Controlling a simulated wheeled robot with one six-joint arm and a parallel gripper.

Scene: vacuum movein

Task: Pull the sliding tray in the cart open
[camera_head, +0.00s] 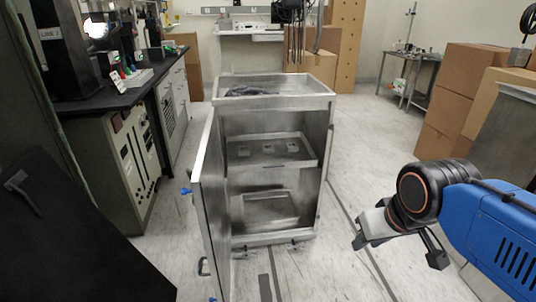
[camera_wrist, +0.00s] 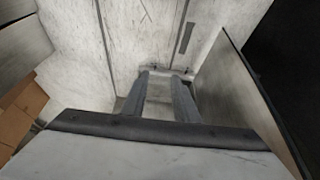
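The metal cart (camera_head: 275,104) stands upright ahead of me, with its front open. Its door (camera_head: 211,200) is swung open on the left side. The sliding tray (camera_head: 308,160) sits inside the upper part of the cart and holds several small light items. It appears pushed in. My gripper (camera_head: 400,248) is in the air to the right of the cart and well apart from the tray. In the wrist view, my gripper (camera_wrist: 160,92) shows two spread fingers with nothing between them. The tray cannot be made out in the wrist view.
A lower compartment (camera_head: 270,208) lies below the tray. A black-topped bench (camera_head: 105,100) stands at the left, with a dark panel (camera_head: 60,235) nearer me. Cardboard boxes (camera_head: 450,95) are stacked at the right. The floor (camera_head: 350,170) between cart and boxes is clear.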

